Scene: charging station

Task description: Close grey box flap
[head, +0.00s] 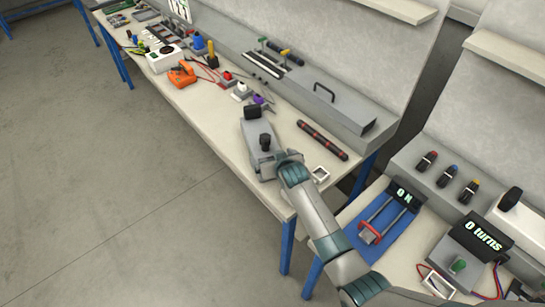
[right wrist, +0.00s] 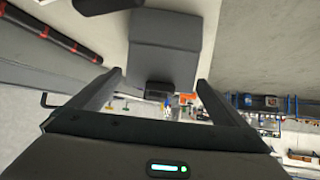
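A long grey box (head: 345,108) with a black handle on its top stands along the back of the workbench. Its handle end also shows at the left of the right wrist view (right wrist: 45,72). I cannot tell a separate raised flap on it. My right arm reaches in from the lower right over the bench's front edge, and its gripper (head: 262,160) is in front of the long box, apart from it. In the right wrist view the fingers (right wrist: 158,78) are spread, with a grey block (right wrist: 165,45) showing between and beyond them; contact is unclear. My left gripper is out of view.
A dark rod with red bands (head: 322,140) lies between my right gripper and the long box. A small white frame (head: 320,173) is near the bench corner. An orange tool (head: 182,74) and several small items lie farther left. A second bench with a blue mat (head: 372,243) stands at the right.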

